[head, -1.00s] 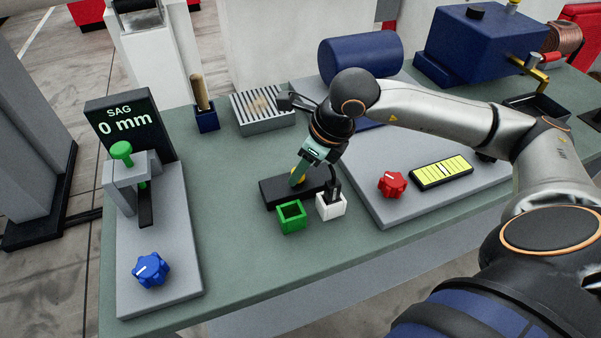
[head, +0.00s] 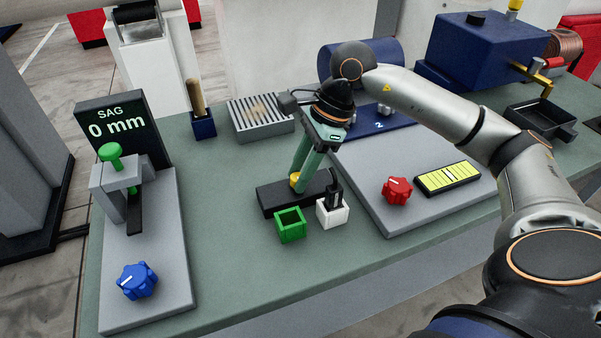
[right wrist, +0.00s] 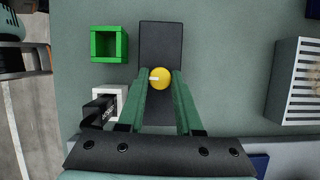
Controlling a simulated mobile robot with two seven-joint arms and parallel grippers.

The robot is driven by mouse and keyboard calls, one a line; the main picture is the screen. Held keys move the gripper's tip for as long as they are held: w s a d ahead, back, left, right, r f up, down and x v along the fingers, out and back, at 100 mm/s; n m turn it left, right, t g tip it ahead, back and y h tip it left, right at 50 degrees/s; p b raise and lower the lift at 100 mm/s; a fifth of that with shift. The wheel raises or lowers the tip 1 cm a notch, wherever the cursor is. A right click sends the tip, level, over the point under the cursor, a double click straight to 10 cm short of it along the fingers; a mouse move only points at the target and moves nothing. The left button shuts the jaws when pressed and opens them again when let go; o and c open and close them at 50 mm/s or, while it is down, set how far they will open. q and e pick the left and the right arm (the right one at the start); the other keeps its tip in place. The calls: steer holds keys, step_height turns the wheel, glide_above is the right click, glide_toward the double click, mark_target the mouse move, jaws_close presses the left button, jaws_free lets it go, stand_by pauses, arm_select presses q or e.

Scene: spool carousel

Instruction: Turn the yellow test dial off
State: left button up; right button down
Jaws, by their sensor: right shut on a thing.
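The yellow test dial (right wrist: 160,78) is a small round knob on a black base plate (head: 270,199). Its white mark points left in the right wrist view. My right gripper (right wrist: 161,80) comes down from above, with its two green fingertips on either side of the dial, shut on it. In the head view the fingers of my right gripper (head: 298,183) partly hide the dial (head: 294,180). My left gripper is not in view.
A green open box (head: 290,226) and a white box (head: 333,212) with a black item stand close in front of the base. A red knob (head: 397,190) and yellow display (head: 448,178) are at right. A blue knob (head: 137,281) and SAG stand (head: 120,125) are at left.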

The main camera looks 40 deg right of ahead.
steer(key=shift+n, duration=0.4)
steer(key=c, duration=0.6)
jaws_free()
steer(key=shift+d+r, duration=0.2)
steer(key=shift+r, duration=0.3)
steer(key=v, duration=1.1)
steer(key=shift+d+r+p, duration=0.1)
steer(key=shift+r+p, duration=0.2)
